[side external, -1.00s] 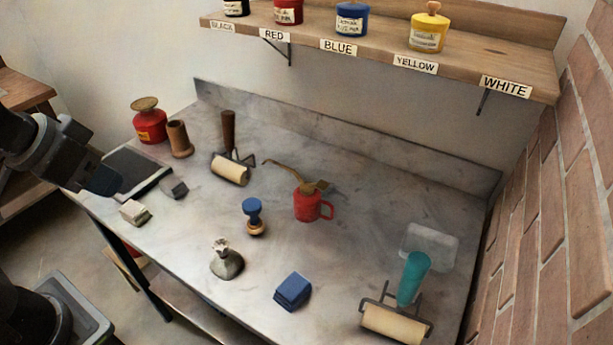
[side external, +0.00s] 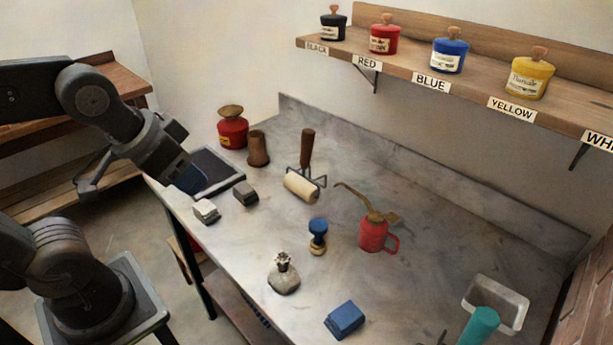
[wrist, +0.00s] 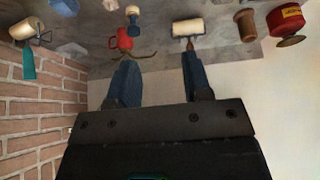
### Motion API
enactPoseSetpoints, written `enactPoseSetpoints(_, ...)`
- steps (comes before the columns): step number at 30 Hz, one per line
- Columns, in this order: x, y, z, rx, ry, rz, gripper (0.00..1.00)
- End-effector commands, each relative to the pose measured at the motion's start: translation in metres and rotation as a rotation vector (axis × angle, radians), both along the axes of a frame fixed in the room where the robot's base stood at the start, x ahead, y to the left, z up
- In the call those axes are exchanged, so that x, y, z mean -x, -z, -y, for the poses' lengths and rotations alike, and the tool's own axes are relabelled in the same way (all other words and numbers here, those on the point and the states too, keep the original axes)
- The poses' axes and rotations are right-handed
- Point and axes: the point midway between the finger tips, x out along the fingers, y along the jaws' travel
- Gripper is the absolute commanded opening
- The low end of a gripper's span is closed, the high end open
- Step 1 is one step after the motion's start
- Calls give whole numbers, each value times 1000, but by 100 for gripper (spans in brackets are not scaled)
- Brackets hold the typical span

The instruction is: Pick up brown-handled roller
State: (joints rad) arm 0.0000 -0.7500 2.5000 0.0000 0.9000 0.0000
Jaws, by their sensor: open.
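The brown-handled roller (side external: 301,183) lies on the grey metal table, its cream roller toward the front and its brown handle pointing to the back. It also shows in the wrist view (wrist: 188,28), beyond the right fingertip, which partly covers its handle. My gripper (wrist: 158,62) is open and empty, with two blue fingers apart. In the side view my gripper (side external: 188,180) hangs over the table's left end near the dark slab, to the left of the roller and apart from it.
A brown cylinder (side external: 258,148) and a red can (side external: 232,130) stand left of the roller. A shelf (side external: 400,68) with ink jars hangs above.

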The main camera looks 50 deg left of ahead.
Motion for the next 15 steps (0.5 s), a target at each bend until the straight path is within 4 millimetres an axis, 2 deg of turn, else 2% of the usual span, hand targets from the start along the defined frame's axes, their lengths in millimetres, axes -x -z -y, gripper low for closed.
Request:
enactPoseSetpoints(1, 0, 0, 0, 0, 0, 0, 50)
enactPoseSetpoints(6, 0, 0, 0, 0, 0, 0, 64)
enactPoseSetpoints(12, 0, 0, 0, 0, -1, -1, 64)
enactPoseSetpoints(15, -7, -4, 0, 5, -20, -13, 64)
